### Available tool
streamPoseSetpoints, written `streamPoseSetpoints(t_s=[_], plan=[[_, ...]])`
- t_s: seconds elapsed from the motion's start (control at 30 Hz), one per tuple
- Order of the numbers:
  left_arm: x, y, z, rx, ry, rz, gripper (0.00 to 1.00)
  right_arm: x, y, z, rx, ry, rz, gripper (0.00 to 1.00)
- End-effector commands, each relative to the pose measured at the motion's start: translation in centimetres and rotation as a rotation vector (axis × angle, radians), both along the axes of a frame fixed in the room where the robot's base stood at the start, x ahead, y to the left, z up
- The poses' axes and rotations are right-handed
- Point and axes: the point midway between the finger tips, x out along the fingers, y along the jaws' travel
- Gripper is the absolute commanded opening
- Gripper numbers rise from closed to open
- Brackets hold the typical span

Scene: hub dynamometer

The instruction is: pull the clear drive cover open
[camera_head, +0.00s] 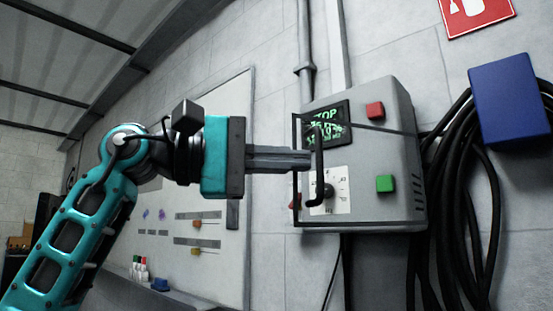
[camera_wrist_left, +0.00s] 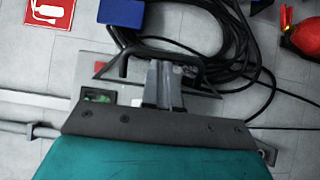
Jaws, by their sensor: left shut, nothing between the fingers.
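The grey control box (camera_head: 398,165) is on the wall right of centre in the head view. A thin dark frame (camera_head: 296,140) stands at its left front; I take it for the clear cover's edge. How far the cover stands from the box is hard to tell. A black upright handle (camera_head: 319,135) shows in front of the panel. My left gripper (camera_head: 308,161) reaches in from the left, with its shut fingertips beside the handle. In the left wrist view, the shut fingers (camera_wrist_left: 164,84) lie close to the black handle (camera_wrist_left: 188,56). Contact is unclear. My right gripper is out of view.
The box carries a green display (camera_head: 328,126), a red button (camera_head: 375,110), a green button (camera_head: 385,184) and a dial (camera_head: 328,190). Black cables (camera_head: 450,200) hang at right under a blue box (camera_head: 509,100). A white tool board (camera_head: 215,260) is behind my arm.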

Motion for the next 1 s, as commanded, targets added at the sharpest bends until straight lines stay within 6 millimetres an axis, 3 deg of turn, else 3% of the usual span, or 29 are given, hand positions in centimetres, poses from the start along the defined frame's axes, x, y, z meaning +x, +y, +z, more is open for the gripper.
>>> streamPoseSetpoints(t_s=[0.27, 0.47, 0.67, 1.0], plan=[[-0.2, -0.1, 0.0, 0.000, -0.001, 0.000, 0.00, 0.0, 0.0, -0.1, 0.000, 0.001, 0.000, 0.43], [-1.5, -0.9, -0.1, 0.002, -0.004, -0.001, 0.00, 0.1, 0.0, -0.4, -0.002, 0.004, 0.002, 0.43], [-4.1, -3.0, -0.1, 0.002, -0.007, -0.001, 0.00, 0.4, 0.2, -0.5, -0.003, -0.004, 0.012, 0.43], [-8.4, -8.2, 0.0, 0.002, -0.003, -0.003, 0.00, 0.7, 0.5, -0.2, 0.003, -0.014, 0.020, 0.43]])
